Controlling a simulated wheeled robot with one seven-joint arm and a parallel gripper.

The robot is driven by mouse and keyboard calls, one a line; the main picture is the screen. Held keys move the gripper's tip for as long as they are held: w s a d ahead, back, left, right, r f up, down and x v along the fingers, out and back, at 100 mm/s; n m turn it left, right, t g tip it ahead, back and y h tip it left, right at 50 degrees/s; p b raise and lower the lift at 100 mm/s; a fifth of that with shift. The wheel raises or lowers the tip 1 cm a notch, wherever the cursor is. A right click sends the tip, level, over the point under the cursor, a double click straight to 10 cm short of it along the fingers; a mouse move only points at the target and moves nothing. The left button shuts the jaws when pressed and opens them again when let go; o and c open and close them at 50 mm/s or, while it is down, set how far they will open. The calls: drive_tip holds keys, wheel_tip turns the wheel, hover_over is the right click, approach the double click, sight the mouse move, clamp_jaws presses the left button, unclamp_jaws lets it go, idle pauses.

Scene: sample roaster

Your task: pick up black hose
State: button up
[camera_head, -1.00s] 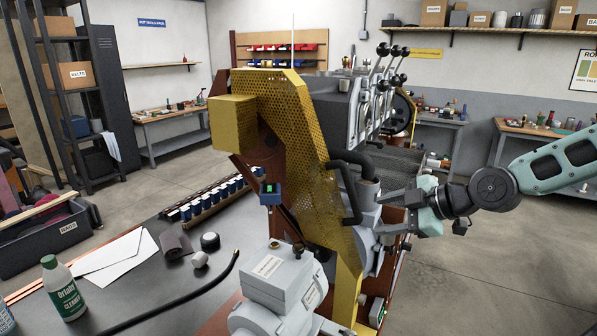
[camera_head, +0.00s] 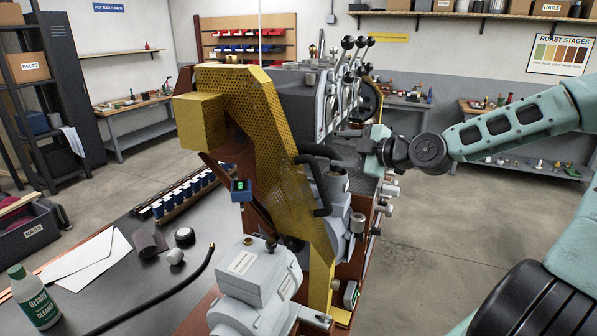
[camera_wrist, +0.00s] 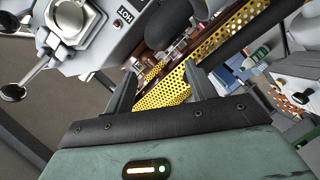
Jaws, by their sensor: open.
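A black hose (camera_head: 160,295) with a brass-coloured tip lies curved on the dark table at the lower left of the head view, running out of the bottom edge. A second black bent pipe (camera_head: 322,185) is fixed to the roaster (camera_head: 255,160), beside its yellow perforated guard. My gripper (camera_wrist: 162,92) is open, and nothing shows held between its fingers in the wrist view. In the head view it is at the roaster's right side, its fingers largely hidden, well apart from the loose hose. A dark tube (camera_wrist: 255,32) crosses the wrist view's upper right.
Open floor lies right.

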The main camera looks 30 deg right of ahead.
sight(321, 149)
drive_tip(key=p+x, duration=0.1)
drive_tip(key=x, duration=0.4)
drive_tip(key=shift+p, duration=0.35)
drive_tip(key=shift+d+f+p+x, duration=0.15)
drive_tip(key=shift+p+x, duration=0.25)
drive_tip(key=shift+x, duration=0.35)
drive_tip(key=shift+d+f+p+x, duration=0.1)
drive_tip(key=shift+p+x, duration=0.3)
drive_tip(key=shift+x, duration=0.3)
drive_tip(key=shift+f+p+x, duration=0.15)
drive_tip(key=shift+p+x, duration=0.25)
drive_tip(key=shift+x, duration=0.35)
clamp_jaws()
